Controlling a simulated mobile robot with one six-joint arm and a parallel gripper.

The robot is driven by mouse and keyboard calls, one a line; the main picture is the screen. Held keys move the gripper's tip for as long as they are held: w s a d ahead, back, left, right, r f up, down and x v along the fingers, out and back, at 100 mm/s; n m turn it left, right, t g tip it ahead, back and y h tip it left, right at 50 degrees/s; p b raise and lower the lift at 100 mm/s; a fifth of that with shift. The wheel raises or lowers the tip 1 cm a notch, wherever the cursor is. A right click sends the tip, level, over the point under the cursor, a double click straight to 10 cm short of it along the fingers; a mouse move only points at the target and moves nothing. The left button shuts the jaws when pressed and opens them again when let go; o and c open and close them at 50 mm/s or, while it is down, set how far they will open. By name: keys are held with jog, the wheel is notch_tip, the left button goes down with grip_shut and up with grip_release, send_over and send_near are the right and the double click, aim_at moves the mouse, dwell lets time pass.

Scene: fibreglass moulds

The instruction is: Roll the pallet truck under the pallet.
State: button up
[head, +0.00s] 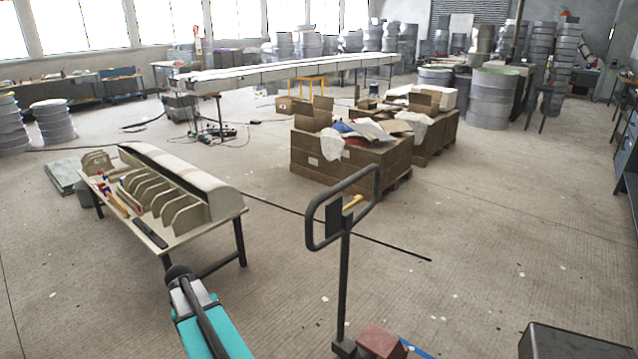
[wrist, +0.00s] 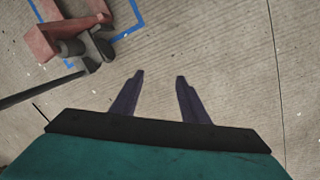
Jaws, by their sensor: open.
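The pallet truck stands upright on the floor at the bottom of the head view, with a dark looped handle (head: 343,210) on a thin post and a red body (head: 380,342) cut off by the frame edge. Its red body (wrist: 65,38) also shows at the upper left of the wrist view, with the dark post running off left. My gripper (wrist: 158,80) is open and empty over bare floor, to the right of the truck and apart from it. A wooden crate (head: 345,167) stands on a low pallet (head: 402,186) beyond the handle. The truck's forks are not clearly visible.
A table (head: 232,203) with a ribbed mould stands at left. Blue tape (wrist: 139,15) marks the floor by the truck. A dark box (head: 575,340) is at the bottom right. A black strip (head: 400,248) lies on the floor. Open floor spreads right of the crates.

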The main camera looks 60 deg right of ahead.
jog(key=d+r+m, duration=0.3)
jog(key=d+r, duration=0.8)
notch_tip(320, 180, up, 35)
jog(key=m+h+p, duration=0.1)
jog(key=m+h, duration=0.3)
jog(key=m, duration=0.4)
send_over(330, 203)
jog(key=w+a, duration=0.1)
jog(key=a, duration=0.4)
jog(key=shift+w+f+t, duration=0.1)
jog(key=shift+w+t, duration=0.05)
jog(key=shift+t, duration=0.15)
jog(key=shift+d+f+y, duration=0.1)
jog(key=shift+f+y, duration=0.05)
jog(key=shift+y, duration=0.15)
jog(key=shift+p+x, duration=1.9)
jog(key=shift+x, duration=4.9)
jog(key=shift+w, duration=0.1)
grip_shut()
